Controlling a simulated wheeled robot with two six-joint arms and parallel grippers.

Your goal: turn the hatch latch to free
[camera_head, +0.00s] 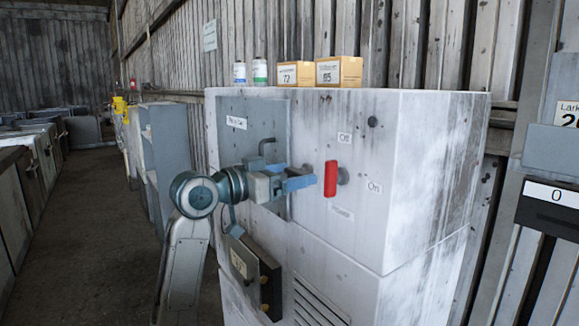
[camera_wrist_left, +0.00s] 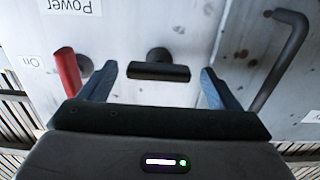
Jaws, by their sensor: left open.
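The hatch (camera_head: 255,115) is a grey panel on the front of the white housing, with a bent dark handle (camera_head: 266,144) that also shows in the left wrist view (camera_wrist_left: 283,62). The latch (camera_wrist_left: 160,71) is a short dark bar on a round stem, lying level across the left wrist view. My left gripper (camera_head: 298,184) is in front of the panel, mostly hiding the latch in the head view. In the wrist view its open blue fingers (camera_wrist_left: 158,88) stand on either side of the bar, with a gap at each end. My right gripper is not in view.
A red switch lever (camera_head: 330,179) stands out just right of my left gripper, between Off and On labels. Boxes (camera_head: 339,72) and bottles (camera_head: 260,71) stand on top of the housing (camera_head: 430,150). A dark box (camera_head: 257,277) is mounted below my gripper.

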